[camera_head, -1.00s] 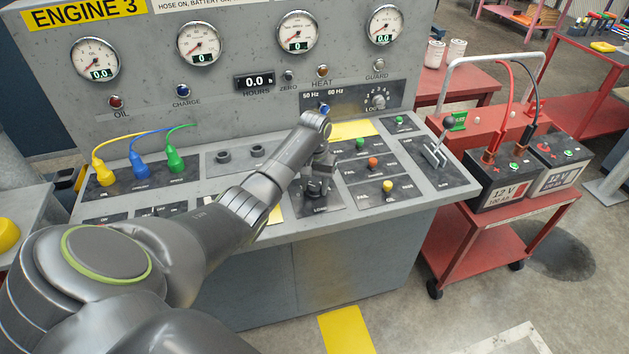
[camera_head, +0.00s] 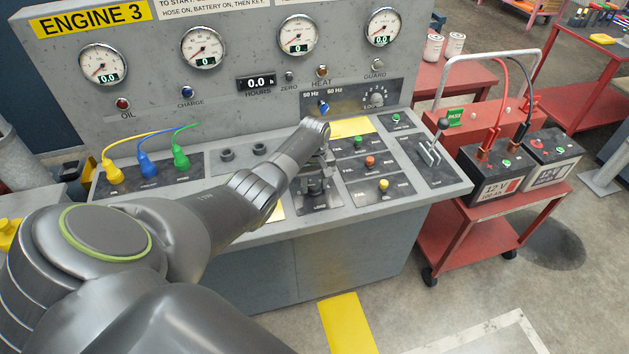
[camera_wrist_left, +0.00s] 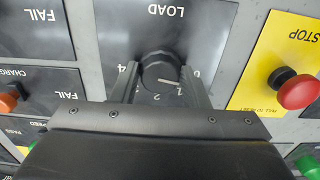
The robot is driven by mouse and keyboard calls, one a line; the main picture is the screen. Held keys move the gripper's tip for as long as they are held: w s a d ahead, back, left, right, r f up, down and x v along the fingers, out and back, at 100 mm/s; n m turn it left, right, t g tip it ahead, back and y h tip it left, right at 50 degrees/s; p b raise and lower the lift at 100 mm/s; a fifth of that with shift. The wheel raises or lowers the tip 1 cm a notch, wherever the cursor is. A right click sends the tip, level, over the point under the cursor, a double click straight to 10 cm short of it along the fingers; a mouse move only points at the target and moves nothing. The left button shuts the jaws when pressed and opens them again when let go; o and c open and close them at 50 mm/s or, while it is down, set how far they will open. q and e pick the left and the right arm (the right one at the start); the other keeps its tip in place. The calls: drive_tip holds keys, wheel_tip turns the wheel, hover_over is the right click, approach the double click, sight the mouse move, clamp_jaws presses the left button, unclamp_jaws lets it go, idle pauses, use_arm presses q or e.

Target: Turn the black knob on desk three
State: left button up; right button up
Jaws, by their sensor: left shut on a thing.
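The black knob (camera_wrist_left: 160,72) sits on a dark plate marked LOAD in the left wrist view, with numbers around it. A white mark on the knob points near the 1. My left gripper (camera_wrist_left: 163,78) has one finger on each side of the knob and is shut on it. In the head view my left gripper (camera_head: 315,187) points down over the dark plate (camera_head: 320,206) on the sloping desk (camera_head: 280,226) marked ENGINE 3, and hides the knob there. My right gripper is not in view.
Beside the knob in the left wrist view are a red stop button (camera_wrist_left: 297,89) on a yellow plate and an orange button (camera_wrist_left: 8,98). A lever (camera_head: 432,147) stands at the desk's right. A red cart (camera_head: 470,238) with batteries stands right of the desk.

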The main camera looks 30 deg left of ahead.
sight(314, 185)
use_arm(q)
drive_tip(key=shift+r, duration=0.1)
idle(0.3)
drive_tip(key=o, duration=1)
drive_tip(key=shift+c, duration=0.2)
drive_tip(key=shift+r, duration=0.55)
wheel_tip(314, 185, up, 16)
drive_tip(key=b, duration=0.2)
drive_tip(key=shift+r, duration=0.1)
